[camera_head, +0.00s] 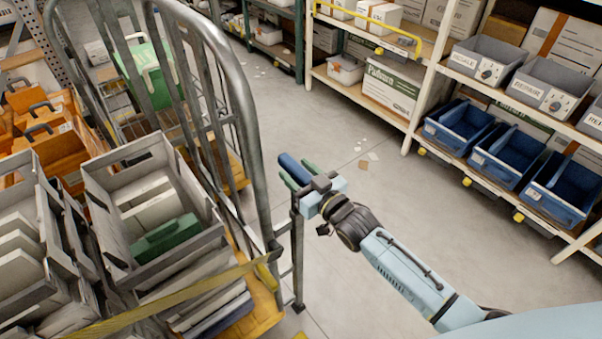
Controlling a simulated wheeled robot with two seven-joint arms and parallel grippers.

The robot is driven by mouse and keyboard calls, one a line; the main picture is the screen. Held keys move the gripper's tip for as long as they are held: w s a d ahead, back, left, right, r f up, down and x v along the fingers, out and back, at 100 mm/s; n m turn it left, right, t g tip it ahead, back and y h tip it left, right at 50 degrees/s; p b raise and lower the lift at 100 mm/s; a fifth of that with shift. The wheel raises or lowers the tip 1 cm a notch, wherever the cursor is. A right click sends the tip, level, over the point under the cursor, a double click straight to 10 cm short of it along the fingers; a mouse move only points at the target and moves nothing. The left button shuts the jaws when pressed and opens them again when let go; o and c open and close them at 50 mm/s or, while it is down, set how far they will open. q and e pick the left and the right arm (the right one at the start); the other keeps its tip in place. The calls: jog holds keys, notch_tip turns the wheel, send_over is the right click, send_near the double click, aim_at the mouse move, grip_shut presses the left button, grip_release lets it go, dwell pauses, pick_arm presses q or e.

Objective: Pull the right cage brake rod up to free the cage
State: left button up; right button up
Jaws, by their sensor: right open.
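The right cage brake rod (298,262) is a dark upright metal rod beside the front right corner of the roll cage (243,105). A dark blue grip (291,165) shows at the rod's upper end. My right gripper (297,174) is at this grip, with its green fingers apart, one on each side of it. Whether the fingers touch the grip I cannot tell. The join between grip and rod is hidden by the gripper. My left gripper is not in view.
The cage holds grey totes (207,251) and orange crates (65,141), with a yellow strap (175,297) across its front. A rack with blue bins (463,127) and grey bins (486,64) stands at right. The grey floor (375,190) between is mostly clear, with small scraps.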

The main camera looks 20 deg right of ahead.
jog(key=b+v, duration=0.1)
jog(key=v, duration=1.2)
jog(key=shift+s, duration=0.2)
